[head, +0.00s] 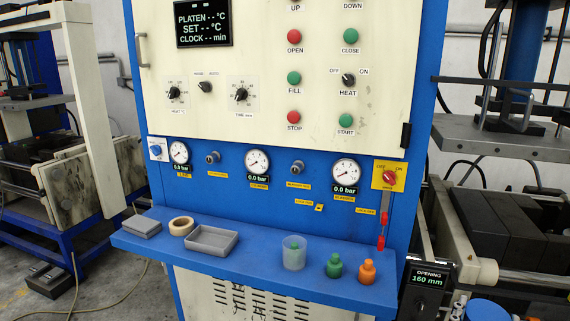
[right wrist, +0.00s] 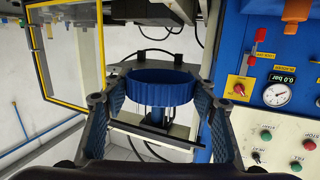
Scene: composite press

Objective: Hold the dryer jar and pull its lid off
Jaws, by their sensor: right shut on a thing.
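In the right wrist view a blue, ribbed, round lid (right wrist: 158,88) sits between the two fingers of my right gripper (right wrist: 157,100). The fingers press on it from the left and right, so the gripper is shut on it. No clear jar body can be made out there; I cannot tell whether the lid is seated on a jar. In the head view a blue round top (head: 488,311), apparently the same lid, is cut off by the bottom edge at the right. My left gripper shows in neither view.
A blue press panel with gauges, buttons and a red switch (head: 389,177) stands in the middle. Its blue shelf (head: 255,275) holds a grey tray (head: 211,240), a tape roll (head: 181,226), a clear cup (head: 294,252), a green bottle (head: 334,266) and an orange bottle (head: 367,272).

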